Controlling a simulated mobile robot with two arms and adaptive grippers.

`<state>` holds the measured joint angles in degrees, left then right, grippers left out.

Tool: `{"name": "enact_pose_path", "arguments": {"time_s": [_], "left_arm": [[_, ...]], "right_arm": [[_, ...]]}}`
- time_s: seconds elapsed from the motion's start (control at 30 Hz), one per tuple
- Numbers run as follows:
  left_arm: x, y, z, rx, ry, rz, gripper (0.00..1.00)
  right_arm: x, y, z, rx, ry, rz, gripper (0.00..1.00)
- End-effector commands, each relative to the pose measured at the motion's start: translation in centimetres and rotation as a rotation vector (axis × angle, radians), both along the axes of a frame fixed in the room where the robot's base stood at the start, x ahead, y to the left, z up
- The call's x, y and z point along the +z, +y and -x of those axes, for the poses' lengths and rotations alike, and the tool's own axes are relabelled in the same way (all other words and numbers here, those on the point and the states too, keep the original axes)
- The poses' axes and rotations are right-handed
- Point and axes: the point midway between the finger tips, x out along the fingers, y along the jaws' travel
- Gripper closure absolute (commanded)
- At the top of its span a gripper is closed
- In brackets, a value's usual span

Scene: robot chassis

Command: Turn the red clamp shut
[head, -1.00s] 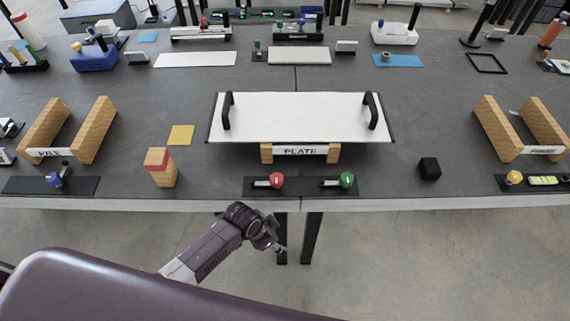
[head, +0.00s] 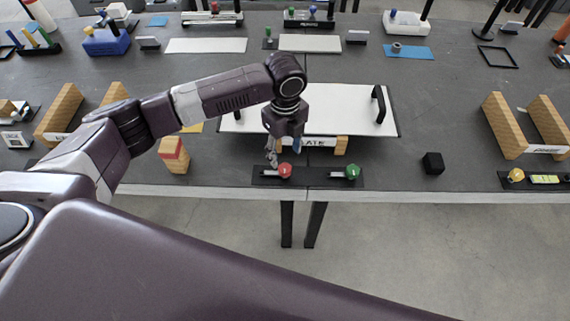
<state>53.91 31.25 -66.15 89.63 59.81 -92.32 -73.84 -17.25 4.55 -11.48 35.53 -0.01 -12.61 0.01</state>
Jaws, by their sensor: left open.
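The red clamp (head: 285,170) has a round red knob and a pale bar pointing left. It sits on the left part of a black base strip (head: 310,183) near the table's front edge. A similar green clamp (head: 352,171) sits to its right on the same strip. My left gripper (head: 276,158) points down just above and behind the red knob, slightly to its left. It is open and holds nothing that I can see. I cannot tell whether its fingers touch the clamp. My right gripper is not in view.
Behind the clamps, a white plate (head: 345,105) with black handles rests on wooden blocks, partly hidden by my left arm. A red-topped wooden block (head: 174,157) stands to the left.

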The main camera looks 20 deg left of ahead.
Motion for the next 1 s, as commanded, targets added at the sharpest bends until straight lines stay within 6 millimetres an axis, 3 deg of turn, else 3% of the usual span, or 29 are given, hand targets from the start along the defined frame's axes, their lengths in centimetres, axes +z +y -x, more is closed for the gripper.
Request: {"name": "enact_pose_path", "arguments": {"time_s": [0.17,0.6,0.93,1.0], "left_arm": [[-1.0,0.3,-0.1,-0.007,0.005,-0.006,0.53],[-7.1,0.2,-0.1,-0.007,0.003,-0.005,0.53],[-7.6,0.2,-0.2,-0.007,0.001,-0.004,0.53],[-7.6,0.2,-0.2,-0.006,0.001,-0.004,0.59]], "right_arm": [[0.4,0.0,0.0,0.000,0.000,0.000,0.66],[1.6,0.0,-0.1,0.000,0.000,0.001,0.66],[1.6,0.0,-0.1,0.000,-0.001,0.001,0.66],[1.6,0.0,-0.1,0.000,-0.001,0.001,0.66]]}}
